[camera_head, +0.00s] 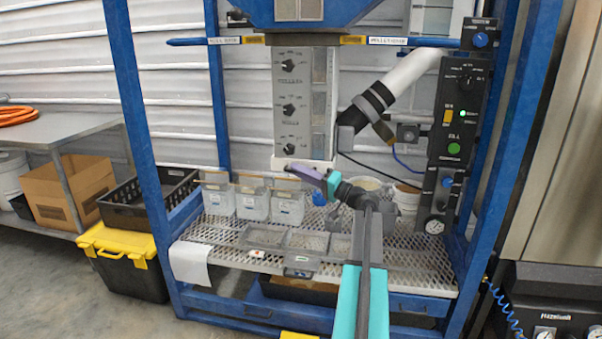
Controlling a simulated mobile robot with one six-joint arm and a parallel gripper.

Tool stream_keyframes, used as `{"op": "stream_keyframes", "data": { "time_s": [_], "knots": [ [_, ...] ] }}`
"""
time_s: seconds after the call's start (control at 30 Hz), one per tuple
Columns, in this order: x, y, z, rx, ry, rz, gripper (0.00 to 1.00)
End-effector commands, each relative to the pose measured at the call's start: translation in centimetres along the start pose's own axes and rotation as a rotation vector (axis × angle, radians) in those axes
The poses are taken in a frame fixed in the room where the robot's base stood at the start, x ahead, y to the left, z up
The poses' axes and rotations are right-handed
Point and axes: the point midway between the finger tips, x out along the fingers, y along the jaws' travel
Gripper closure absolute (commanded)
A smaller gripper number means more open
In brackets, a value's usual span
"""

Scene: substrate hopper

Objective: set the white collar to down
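The white collar (283,163) is a pale band around the lower end of the grey dispensing chute (300,100), above the mesh shelf. My gripper (300,170) reaches up from the front and points left, with a purple part at its tip and a green part behind it. Its tip overlaps the collar's lower edge in this view and hides part of it. I cannot tell whether it touches the collar. The fingertips are too small and too much in line to show a gap between them.
Several clear tubs (252,203) stand on the mesh shelf (210,232) below the chute, with trays in front. A control panel (462,110) is at the right. Blue frame posts (137,120) flank the shelf. A yellow-lidded bin (118,240) stands on the floor left.

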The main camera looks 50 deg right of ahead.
Motion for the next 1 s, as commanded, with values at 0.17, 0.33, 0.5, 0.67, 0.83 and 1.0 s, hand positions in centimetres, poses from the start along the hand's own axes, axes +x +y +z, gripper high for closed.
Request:
{"op": "stream_keyframes", "data": {
  "time_s": [0.17,0.33,0.5,0.67,0.83,1.0],
  "knots": [
    [0.0,0.0,0.0,0.000,0.000,0.000,1.00],
    [-0.1,0.0,0.0,0.000,0.000,0.000,1.00],
    [-0.1,0.3,0.2,0.000,0.000,0.000,1.00],
    [-0.4,1.5,0.8,0.001,0.000,0.001,1.00],
    [-0.8,2.9,1.7,0.001,0.001,0.001,1.00],
    [-0.9,3.4,2.0,0.001,0.000,0.002,1.00]
  ]
}}
